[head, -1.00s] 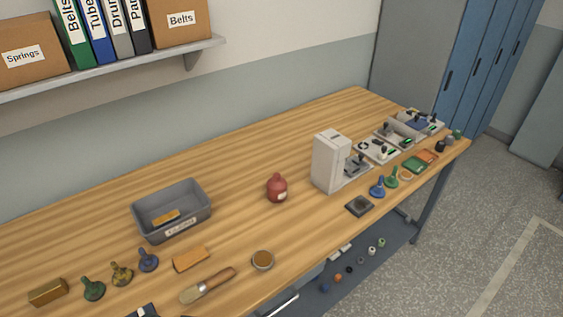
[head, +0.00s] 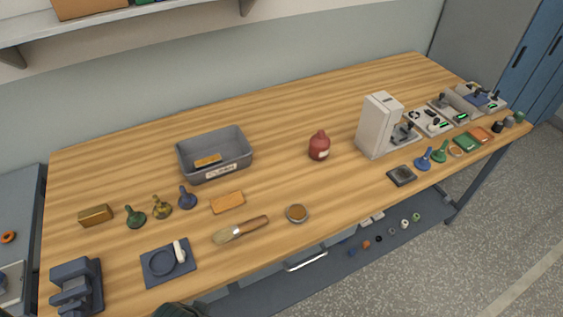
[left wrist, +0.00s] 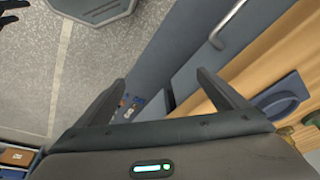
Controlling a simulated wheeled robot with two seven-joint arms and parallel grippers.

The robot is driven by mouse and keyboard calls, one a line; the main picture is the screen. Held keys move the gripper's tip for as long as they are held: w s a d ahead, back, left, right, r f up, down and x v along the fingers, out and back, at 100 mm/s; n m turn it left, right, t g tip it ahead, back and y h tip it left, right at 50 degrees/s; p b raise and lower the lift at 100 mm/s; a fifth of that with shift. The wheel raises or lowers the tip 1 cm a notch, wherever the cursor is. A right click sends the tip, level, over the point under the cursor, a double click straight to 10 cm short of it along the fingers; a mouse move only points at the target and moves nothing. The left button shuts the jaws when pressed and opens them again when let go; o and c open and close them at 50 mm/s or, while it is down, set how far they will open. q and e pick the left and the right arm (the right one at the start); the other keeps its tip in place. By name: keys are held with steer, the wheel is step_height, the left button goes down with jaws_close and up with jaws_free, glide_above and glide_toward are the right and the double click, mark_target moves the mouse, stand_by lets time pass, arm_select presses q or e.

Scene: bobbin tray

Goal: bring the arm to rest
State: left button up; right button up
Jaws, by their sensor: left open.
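My left gripper (left wrist: 161,80) is open, its two dark fingers wide apart in the left wrist view. Nothing is between the fingertips. It is off the front side of the wooden bench (head: 290,115), whose edge shows at the right of the left wrist view (left wrist: 262,55). A blue plate with a ring-shaped recess (left wrist: 275,98) lies on the bench beyond the right finger; the head view shows this plate (head: 155,276) with a white piece on it. A dark piece at the bottom edge of the head view is too cropped to identify.
A grey bin (head: 238,165) holds an orange block. A drawer handle (head: 306,262) sticks out below the bench front. Floor shows at right.

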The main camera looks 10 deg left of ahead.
arm_select(q)
steer(key=s+f+g+b, duration=0.15)
steer(key=f+b, duration=0.25)
steer(key=f, duration=1.3)
steer(key=s+f+b, duration=0.3)
steer(key=f+b, duration=0.1)
steer(key=f, duration=1.4)
steer(key=s+a+f+b, duration=0.1)
steer(key=s+f+b, duration=0.2)
steer(key=s+f, duration=0.5)
steer(key=s+a+f+b, duration=0.2)
steer(key=s+f, duration=0.6)
steer(key=f, duration=0.4)
steer(key=shift+f+g+b, duration=0.25)
steer(key=shift+g+b, duration=0.2)
steer(key=shift+b, duration=0.15)
steer(key=shift+a, duration=0.1)
